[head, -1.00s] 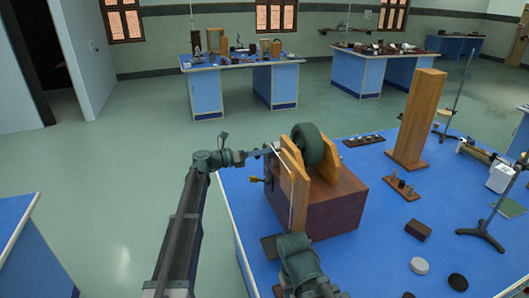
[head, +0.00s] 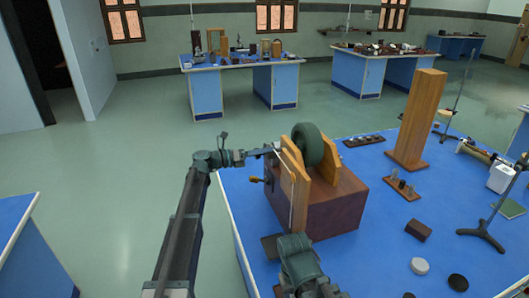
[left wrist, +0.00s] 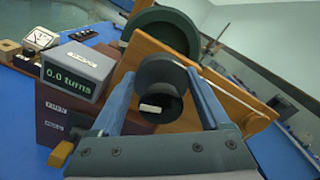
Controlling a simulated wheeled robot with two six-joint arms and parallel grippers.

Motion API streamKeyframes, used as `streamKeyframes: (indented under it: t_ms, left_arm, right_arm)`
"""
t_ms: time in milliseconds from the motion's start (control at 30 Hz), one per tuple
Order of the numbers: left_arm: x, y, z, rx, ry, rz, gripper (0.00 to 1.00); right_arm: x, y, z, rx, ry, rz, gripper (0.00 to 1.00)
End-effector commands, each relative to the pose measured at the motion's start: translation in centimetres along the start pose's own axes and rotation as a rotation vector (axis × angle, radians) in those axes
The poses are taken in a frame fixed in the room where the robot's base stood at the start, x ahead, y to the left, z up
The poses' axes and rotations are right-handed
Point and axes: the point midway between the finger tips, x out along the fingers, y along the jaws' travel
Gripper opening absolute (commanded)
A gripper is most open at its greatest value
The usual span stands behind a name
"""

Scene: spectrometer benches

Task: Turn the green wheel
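The green wheel (head: 308,146) stands upright between wooden boards on a dark reddish-brown box (head: 335,205) on the blue bench. It also shows at the top of the left wrist view (left wrist: 163,24). A dark round knob (left wrist: 158,74) sits in front of the near board. My left gripper (head: 268,150) is at the left side of this stand. In the left wrist view its two fingers (left wrist: 162,84) are spread, one on each side of the knob; contact is unclear. A counter (left wrist: 73,72) reads 0.0 turns. Part of my right arm shows at the bottom, its fingertips unseen.
A tall wooden block (head: 415,120) stands behind and right of the wheel stand. A small brown block (head: 418,230), a white disc (head: 419,265) and a black disc (head: 458,282) lie on the right of the bench. A yellow-tipped handle (head: 256,179) sticks out at the box's left.

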Motion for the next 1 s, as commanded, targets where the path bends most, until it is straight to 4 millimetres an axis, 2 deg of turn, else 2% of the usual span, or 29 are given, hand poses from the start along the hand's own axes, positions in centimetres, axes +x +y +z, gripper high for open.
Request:
streamKeyframes:
  t_ms: [233, 367, 800, 1000]
  left_arm:
    - [-0.1, 0.0, 0.0, 0.0, 0.0, 0.0, 0.79]
    - [-1.2, 0.0, 0.0, 0.0, -0.001, 0.001, 0.79]
    - [-10.3, 0.0, 0.0, 0.0, -0.002, 0.002, 0.79]
    - [-12.8, 0.0, 0.0, 0.0, 0.0, 0.0, 0.79]
  right_arm:
    - [0.0, 0.0, 0.0, 0.0, 0.0, 0.0, 0.5]
    - [0.0, 0.0, 0.0, 0.0, 0.0, 0.0, 0.5]
    - [0.0, 0.0, 0.0, 0.0, 0.0, 0.0, 0.5]
    - [0.0, 0.0, 0.0, 0.0, 0.0, 0.0, 0.5]
